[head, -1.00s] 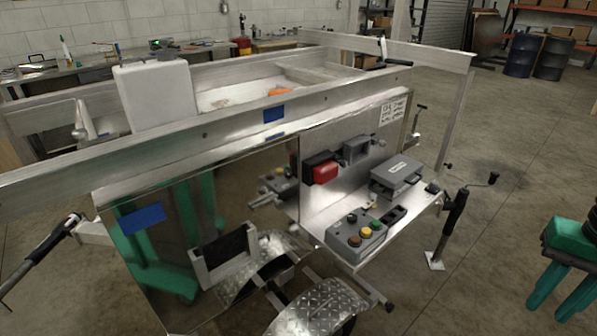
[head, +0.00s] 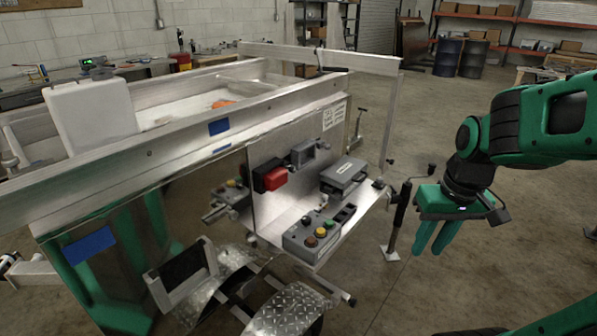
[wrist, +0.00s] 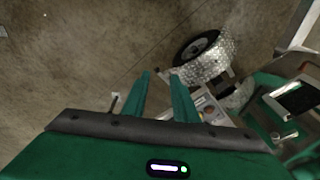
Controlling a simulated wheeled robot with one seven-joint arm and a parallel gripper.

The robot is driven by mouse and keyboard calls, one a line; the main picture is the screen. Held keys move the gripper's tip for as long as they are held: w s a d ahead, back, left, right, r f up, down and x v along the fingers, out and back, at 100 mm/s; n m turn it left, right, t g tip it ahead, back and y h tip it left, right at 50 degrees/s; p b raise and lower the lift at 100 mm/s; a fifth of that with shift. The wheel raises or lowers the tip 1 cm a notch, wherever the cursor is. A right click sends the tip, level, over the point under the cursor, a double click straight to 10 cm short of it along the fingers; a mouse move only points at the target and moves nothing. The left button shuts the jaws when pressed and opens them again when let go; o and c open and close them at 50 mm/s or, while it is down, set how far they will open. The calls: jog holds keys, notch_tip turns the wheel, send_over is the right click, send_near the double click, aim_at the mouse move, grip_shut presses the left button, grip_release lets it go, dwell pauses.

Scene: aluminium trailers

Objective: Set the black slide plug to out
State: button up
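A grey control box (head: 312,238) sits on the trailer's aluminium shelf in the head view, with several coloured knobs on top. A black knob (head: 306,221) stands at its back left. Small black parts (head: 345,212) lie just right of the box, and another small black piece (head: 378,183) sits at the shelf's right end. I cannot tell which of these is the black slide plug, or its position. My gripper (head: 428,250) hangs right of the shelf, pointing down, its green fingers apart and empty. The fingers also show in the wrist view (wrist: 161,75).
A grey lidded box (head: 343,174) and a red-and-black unit (head: 271,176) are by the shelf. A jack post (head: 399,215) stands between the shelf and my gripper. A tread-plate fender (head: 284,312) is in front. Open floor lies to the right.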

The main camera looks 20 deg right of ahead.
jog(key=w+a+f+n+t+y, duration=0.1)
jog(key=w+a+n+t, duration=0.2)
jog(key=w, duration=0.6)
jog(key=w+a+f+n+t+y, duration=0.1)
jog(key=w+a+f+n+y, duration=0.2)
jog(key=w, duration=0.7)
jog(key=n+t+y, duration=0.3)
jog(key=n+t, duration=0.2)
jog(key=t, duration=0.1)
send_near(295, 169)
jog(key=x, duration=0.8)
jog(key=shift+a, duration=0.15)
jog(key=shift+c, duration=0.6)
